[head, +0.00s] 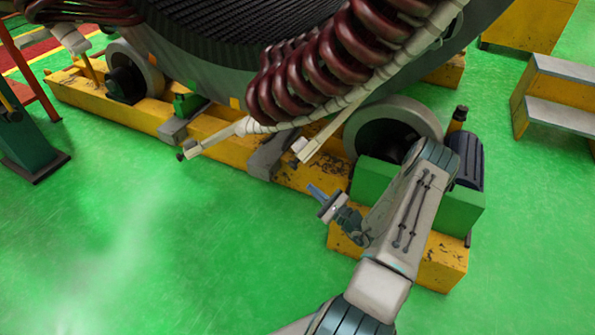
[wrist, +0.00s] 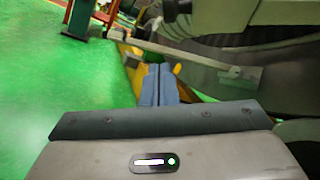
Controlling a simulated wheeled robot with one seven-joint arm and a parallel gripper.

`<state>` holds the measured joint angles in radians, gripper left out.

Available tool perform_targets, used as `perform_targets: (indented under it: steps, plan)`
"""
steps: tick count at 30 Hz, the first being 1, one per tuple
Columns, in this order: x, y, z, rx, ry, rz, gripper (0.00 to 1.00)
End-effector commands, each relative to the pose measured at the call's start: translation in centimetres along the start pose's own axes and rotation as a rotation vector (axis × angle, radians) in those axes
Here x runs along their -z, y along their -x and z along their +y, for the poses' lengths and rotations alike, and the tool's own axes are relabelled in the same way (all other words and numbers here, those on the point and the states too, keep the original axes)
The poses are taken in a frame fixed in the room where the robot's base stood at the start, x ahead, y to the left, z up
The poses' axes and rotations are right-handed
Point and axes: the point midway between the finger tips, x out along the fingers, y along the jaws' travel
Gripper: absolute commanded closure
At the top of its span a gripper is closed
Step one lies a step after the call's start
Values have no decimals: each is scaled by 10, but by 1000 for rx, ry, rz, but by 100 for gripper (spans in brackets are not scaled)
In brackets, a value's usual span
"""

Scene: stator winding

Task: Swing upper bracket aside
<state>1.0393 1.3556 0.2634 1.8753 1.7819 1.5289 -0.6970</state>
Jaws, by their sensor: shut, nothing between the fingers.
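Two pale bracket arms reach out below the dark red coils in the head view. The left one (head: 222,137) ends in a dark knob, and the right one (head: 325,137) ends in a small pale block. I cannot tell for sure which is the upper bracket. My gripper (head: 315,190) is below and right of the right arm's end, apart from it. In the wrist view its blue fingers (wrist: 158,84) are together and hold nothing. A long pale bar (wrist: 190,58) with a flat end plate crosses ahead of and above the fingers there.
The large round stator (head: 225,45) with dark red coils (head: 330,65) rests on rollers, one of them (head: 393,125) close to my arm. The yellow base frame (head: 110,108) lies below. Yellow steps (head: 560,95) stand at right.

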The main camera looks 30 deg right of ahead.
Motion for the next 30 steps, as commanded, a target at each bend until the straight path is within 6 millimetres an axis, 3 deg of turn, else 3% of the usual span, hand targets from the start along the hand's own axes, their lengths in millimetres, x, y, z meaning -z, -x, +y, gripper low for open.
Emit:
perform_targets:
  steps: [4,8,21,30]
  plan:
    - [13,7,-4,62,-6,26,100]
    - [16,-3,-5,69,-4,28,100]
    - [18,-94,-10,66,-5,25,100]
    - [-16,-80,-11,66,-6,29,100]
